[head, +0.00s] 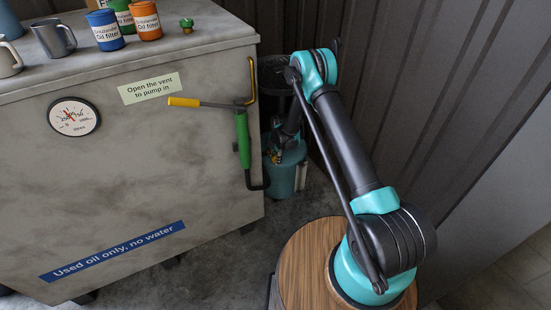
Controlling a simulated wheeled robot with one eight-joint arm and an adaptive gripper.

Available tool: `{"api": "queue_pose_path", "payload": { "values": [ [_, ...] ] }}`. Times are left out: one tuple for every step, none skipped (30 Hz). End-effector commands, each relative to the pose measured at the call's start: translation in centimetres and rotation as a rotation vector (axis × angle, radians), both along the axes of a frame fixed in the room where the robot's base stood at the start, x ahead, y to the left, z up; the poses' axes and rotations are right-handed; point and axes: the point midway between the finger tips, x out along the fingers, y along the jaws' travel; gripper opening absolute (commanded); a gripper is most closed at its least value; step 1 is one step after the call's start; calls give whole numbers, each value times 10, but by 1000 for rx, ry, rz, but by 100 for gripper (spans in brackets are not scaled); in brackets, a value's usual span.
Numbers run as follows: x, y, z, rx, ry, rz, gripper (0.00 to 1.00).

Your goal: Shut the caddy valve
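A teal round vessel (287,178), apparently the caddy, stands on the floor in the gap right of the grey tank. A dark funnel-like top (272,72) shows above it, partly behind my arm. A small brass-coloured fitting (277,156) shows at the vessel's upper front; it may be the valve, but its position is too small to read. My arm rises from the wooden round top, bends at its teal elbow and reaches down to the vessel. My gripper (280,147) appears dark and close to the fitting. Its fingers are too small and dark to tell open from shut, and contact is unclear.
The grey tank (160,170) fills the left, with a gauge (74,117), a yellow-handled lever (184,102), a green pump body (243,140) and a bent yellow pipe (253,80). Cans and mugs stand on top. A corrugated wall (440,90) closes the back right.

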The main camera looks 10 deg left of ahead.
Motion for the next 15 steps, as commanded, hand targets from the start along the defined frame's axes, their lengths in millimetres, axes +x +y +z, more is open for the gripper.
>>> {"api": "queue_pose_path", "payload": {
  "values": [
    [0, 0, 0, 0, 0, 0, 36],
    [0, 0, 0, 0, 0, 0, 32],
    [0, 0, 0, 0, 0, 0, 27],
    [0, 0, 0, 0, 0, 0, 24],
    [0, 0, 0, 0, 0, 0, 20],
    [0, 0, 0, 0, 0, 0, 15],
    [0, 0, 0, 0, 0, 0, 11],
    [0, 0, 0, 0, 0, 0, 7],
    [0, 0, 0, 0, 0, 0, 2],
    [0, 0, 0, 0, 0, 0, 0],
    [0, 0, 0, 0, 0, 0, 0],
    [0, 0, 0, 0, 0, 0, 0],
    [0, 0, 0, 0, 0, 0, 0],
    [0, 0, 0, 0, 0, 0, 0],
    [0, 0, 0, 1, 1, 0, 0]
  ]
}}
